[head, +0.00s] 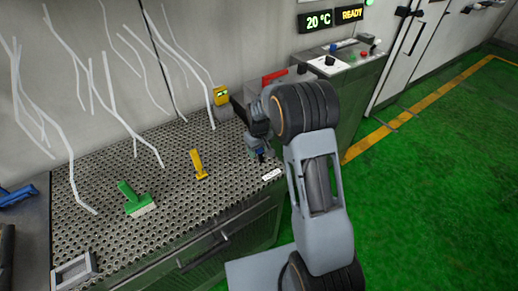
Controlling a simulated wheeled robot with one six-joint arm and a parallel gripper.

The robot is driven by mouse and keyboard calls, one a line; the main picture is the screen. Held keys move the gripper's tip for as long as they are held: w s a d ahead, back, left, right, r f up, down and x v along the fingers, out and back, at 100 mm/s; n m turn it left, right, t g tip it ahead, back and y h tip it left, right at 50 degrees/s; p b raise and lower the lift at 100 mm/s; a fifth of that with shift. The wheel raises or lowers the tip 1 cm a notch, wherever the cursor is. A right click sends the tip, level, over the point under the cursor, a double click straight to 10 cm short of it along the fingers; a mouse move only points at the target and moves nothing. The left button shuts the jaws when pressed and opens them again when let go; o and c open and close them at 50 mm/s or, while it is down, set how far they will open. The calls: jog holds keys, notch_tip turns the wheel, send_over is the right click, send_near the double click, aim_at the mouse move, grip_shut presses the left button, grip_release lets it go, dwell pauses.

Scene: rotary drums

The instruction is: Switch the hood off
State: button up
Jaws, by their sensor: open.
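The bench with a perforated metal top (110,185) stands at the left, with white wavy streaks (100,85) above it against the wall. A small white label (271,174) is on its front right edge; its text is too small to read. A yellow box (221,95) with a small green patch is at the back of the bench. I cannot tell which part is the hood's switch. My gripper (259,155) is low over the bench's right end, close to the label and apparently empty. My arm partly hides it, and contact is unclear.
A green brush (135,198) and a yellow tool (198,164) are on the bench. A control cabinet (350,85) with a black knob (329,61) and coloured buttons stands behind my arm. Displays above read "20 °C" and "READY". Green floor (430,190) is clear at right.

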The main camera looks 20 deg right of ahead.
grip_shut()
dwell(0.6)
